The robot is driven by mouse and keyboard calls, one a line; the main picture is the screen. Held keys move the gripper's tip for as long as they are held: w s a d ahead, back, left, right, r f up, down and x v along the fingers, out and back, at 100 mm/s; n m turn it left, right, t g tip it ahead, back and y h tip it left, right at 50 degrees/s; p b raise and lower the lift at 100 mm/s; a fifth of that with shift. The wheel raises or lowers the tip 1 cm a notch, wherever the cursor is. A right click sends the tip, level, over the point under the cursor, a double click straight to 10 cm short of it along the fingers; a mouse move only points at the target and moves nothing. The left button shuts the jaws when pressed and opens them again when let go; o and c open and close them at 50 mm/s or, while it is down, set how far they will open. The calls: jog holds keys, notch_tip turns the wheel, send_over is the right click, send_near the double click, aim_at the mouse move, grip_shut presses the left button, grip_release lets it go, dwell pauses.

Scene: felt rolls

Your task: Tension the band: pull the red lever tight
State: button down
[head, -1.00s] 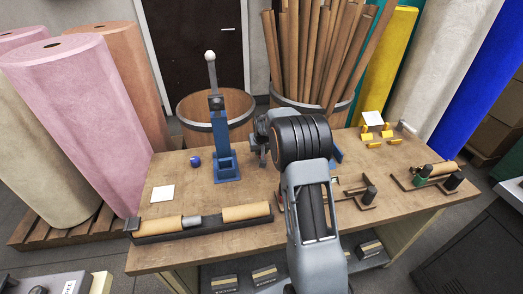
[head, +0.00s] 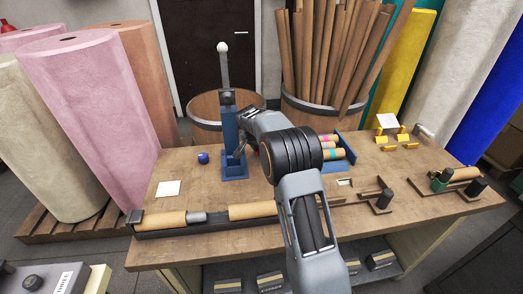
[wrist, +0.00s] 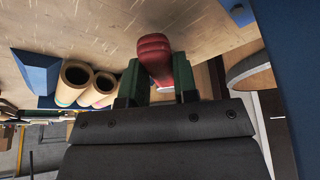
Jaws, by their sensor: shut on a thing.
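The red lever (wrist: 154,52) shows in the wrist view as a rounded red grip between the two green fingers of my gripper (wrist: 156,80). The fingers are shut on it, one on each side. In the head view the end of my arm is beside the blue stand (head: 229,130), just right of its upright. The red lever is hidden there behind my arm, and my fingertips cannot be made out. No band can be made out in either view.
A blue rack (head: 349,148) of cardboard tubes (head: 333,154) is right of my arm. A long dark holder with rolls (head: 163,220) runs along the front edge. Barrels stand behind the table.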

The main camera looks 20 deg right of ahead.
jog(key=shift+w+a+m, duration=0.2)
jog(key=shift+m, duration=0.2)
jog(key=c, duration=0.9)
grip_release()
jog(key=v, duration=1.3)
jog(key=shift+w+a+r, duration=0.15)
jog(key=shift+r, duration=0.3)
